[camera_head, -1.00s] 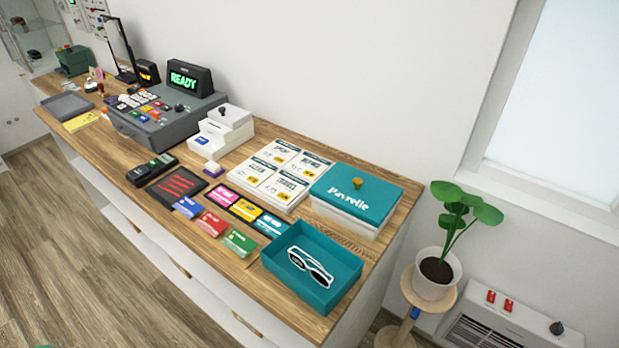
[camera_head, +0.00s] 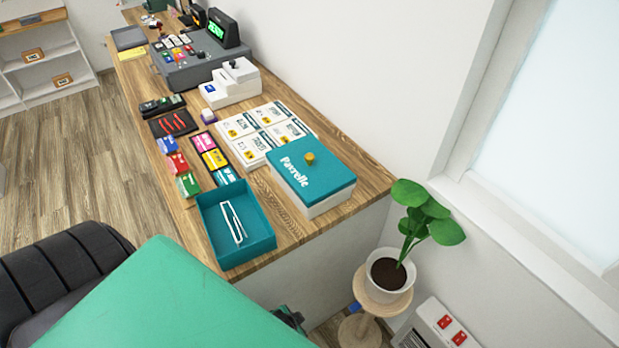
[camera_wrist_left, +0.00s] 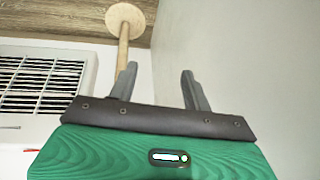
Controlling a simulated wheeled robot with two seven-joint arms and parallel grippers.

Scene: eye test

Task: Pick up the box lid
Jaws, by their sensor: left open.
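The box lid (camera_head: 328,174) is teal, with white lettering and a small gold knob (camera_head: 310,158) on top. It lies flat on a white box (camera_head: 325,205) at the near right end of the counter in the head view. My left gripper (camera_wrist_left: 159,70) is open and empty in the left wrist view, its two dark fingers apart. The lid does not show in that view. In the head view my green left arm fills the bottom, and its fingers are mostly hidden behind it, below the counter's near end and apart from the lid. My right gripper is not in view.
A potted plant (camera_head: 390,270) on a wooden stand (camera_head: 362,327) is beyond the counter's right end. The heater (camera_wrist_left: 45,85) shows in the wrist view.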

